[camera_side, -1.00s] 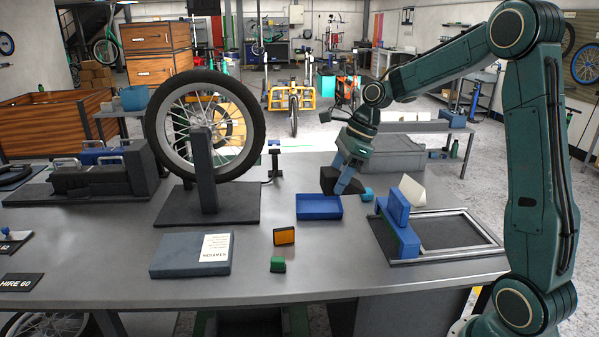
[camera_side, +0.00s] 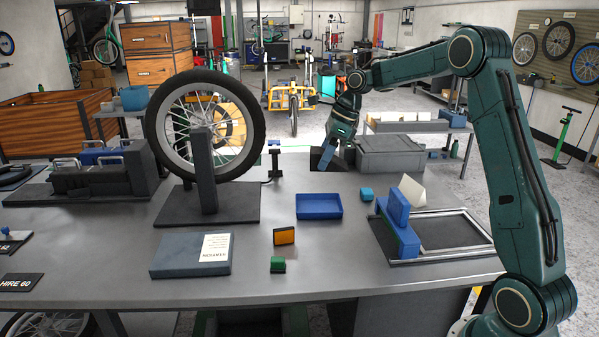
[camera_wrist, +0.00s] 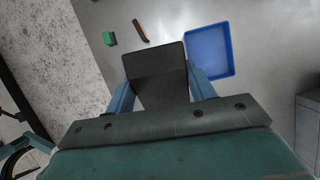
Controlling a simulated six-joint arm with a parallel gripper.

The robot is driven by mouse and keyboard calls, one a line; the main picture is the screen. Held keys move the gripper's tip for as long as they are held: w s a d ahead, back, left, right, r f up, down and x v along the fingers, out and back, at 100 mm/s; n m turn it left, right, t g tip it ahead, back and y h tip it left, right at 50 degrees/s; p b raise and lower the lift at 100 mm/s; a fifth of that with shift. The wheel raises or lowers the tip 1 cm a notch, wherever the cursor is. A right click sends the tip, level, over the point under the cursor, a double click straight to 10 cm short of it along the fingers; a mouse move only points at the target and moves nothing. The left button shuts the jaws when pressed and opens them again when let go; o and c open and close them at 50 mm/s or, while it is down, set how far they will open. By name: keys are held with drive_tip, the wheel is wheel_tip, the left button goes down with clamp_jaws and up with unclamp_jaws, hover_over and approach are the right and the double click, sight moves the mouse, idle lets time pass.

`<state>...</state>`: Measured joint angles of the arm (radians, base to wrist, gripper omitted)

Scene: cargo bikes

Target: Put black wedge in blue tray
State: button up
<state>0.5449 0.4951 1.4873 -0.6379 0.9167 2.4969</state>
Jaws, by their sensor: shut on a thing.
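The black wedge (camera_side: 316,157) is held between the fingers of my gripper (camera_side: 327,160), beyond the blue tray near the back edge of the table. In the wrist view the wedge (camera_wrist: 157,75) fills the space between both fingers of my gripper (camera_wrist: 160,88). The blue tray (camera_side: 319,215) lies on the table, empty, nearer the side camera than the wedge. In the wrist view the tray (camera_wrist: 236,50) appears just right of the wedge, apart from it. The wedge's height above the table is hard to judge.
An orange block (camera_side: 284,236) and a green block (camera_side: 278,264) lie in front. A wheel on a stand (camera_side: 208,180) is left; a blue block fixture (camera_side: 402,232) is right. A grey case (camera_side: 390,158) stands behind.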

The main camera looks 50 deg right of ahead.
drive_tip(key=w+d+m+h, duration=0.1)
drive_tip(key=w+d+m, duration=0.2)
drive_tip(key=w+d, duration=0.5)
drive_tip(key=shift+w+d+f+t, duration=0.3)
drive_tip(key=shift+w+d, duration=0.1)
drive_tip(key=shift+w, duration=0.2)
hover_over(310, 207)
drive_tip(key=s, duration=0.2)
drive_tip(key=f, duration=1.5)
drive_tip(key=shift+w+d+f, duration=0.2)
drive_tip(key=shift+f, duration=0.15)
drive_tip(key=shift+f, duration=2.1)
drive_tip(key=shift+f, duration=0.2)
drive_tip(key=o, duration=0.8)
drive_tip(key=shift+r, duration=0.1)
